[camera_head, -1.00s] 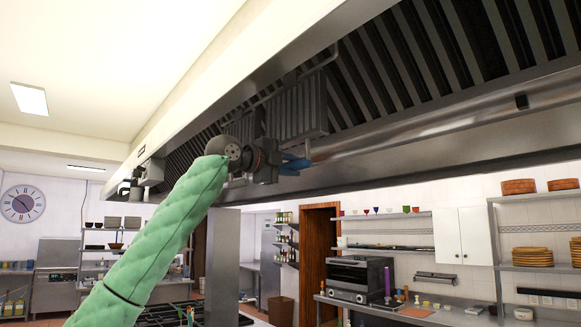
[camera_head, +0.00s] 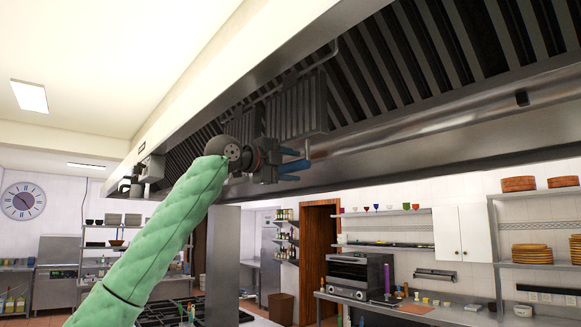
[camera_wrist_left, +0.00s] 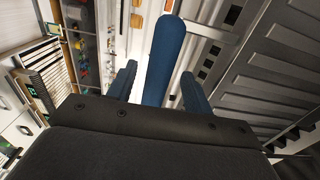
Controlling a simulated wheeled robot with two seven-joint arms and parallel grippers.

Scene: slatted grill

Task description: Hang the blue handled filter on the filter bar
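The grey slatted filter (camera_head: 297,108) is up under the hood, close against its slatted underside, and shows at the right in the left wrist view (camera_wrist_left: 270,70). Its blue handle (camera_wrist_left: 163,50) runs between the fingers of my left gripper (camera_wrist_left: 160,88), with a narrow gap showing on each side. In the head view the left gripper (camera_head: 292,164) is just below the filter, and its blue fingers and the handle are hard to tell apart. The filter bar (camera_head: 335,50) appears as a thin rail along the filter's top; the filter's contact with it is not clear. My right gripper is out of view.
The hood's steel front edge (camera_head: 440,125) runs along the right, close to the gripper. Dark slatted panels (camera_head: 450,50) fill the hood above. Shelves, an oven (camera_head: 358,275) and a stove (camera_head: 170,312) are lower down, well clear of the gripper.

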